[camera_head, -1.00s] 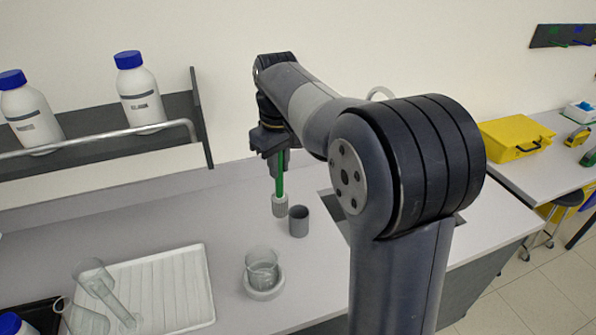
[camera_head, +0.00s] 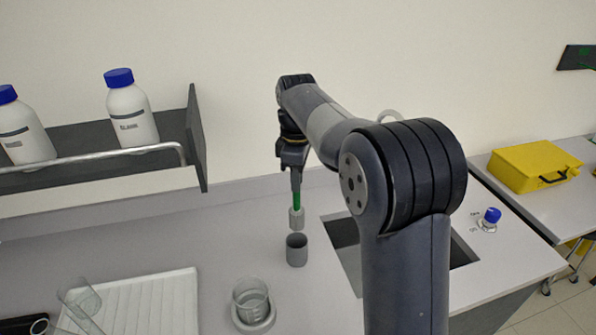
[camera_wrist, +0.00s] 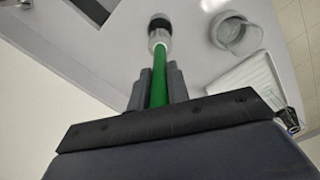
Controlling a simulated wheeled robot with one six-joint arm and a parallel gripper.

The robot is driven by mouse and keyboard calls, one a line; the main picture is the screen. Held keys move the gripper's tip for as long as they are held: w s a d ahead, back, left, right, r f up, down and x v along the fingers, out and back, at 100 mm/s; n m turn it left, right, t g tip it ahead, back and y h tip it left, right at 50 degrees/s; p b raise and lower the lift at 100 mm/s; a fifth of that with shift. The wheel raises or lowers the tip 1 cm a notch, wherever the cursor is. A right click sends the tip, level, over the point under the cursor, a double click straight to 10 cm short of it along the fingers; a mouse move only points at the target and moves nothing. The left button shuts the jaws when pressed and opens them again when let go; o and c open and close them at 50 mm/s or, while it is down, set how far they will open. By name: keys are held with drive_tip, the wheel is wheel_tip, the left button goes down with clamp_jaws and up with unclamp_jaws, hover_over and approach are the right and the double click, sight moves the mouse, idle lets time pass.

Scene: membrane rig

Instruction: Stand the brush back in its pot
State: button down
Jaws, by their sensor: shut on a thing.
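The brush has a green handle (camera_head: 296,199) and a pale grey head (camera_head: 297,218) that points down. It also shows in the wrist view (camera_wrist: 159,88). My gripper (camera_head: 295,184) is shut on the handle and holds the brush roughly upright in the air. The pot (camera_head: 297,251) is a small grey open cylinder standing on the bench. In the head view the brush head is just above the pot's rim. In the wrist view the head lines up with the dark pot (camera_wrist: 160,20) and partly covers it. The exact gap is hard to judge.
A glass beaker (camera_head: 251,298) on a round base stands in front of the pot. A white ribbed tray (camera_head: 150,305) with glassware lies to the left. A sink (camera_head: 345,236) opens at the right. White bottles (camera_head: 132,115) stand on the shelf at the left.

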sight(297, 209)
drive_tip(key=shift+f+b, duration=1.45)
drive_tip(key=shift+f, duration=0.5)
drive_tip(key=shift+f+b, duration=1.55)
drive_tip(key=shift+f, duration=1.65)
drive_tip(key=c, duration=1.3)
unclamp_jaws()
drive_tip(key=shift+r, duration=0.1)
wheel_tip(297, 209, up, 11)
drive_tip(key=shift+f, duration=0.2)
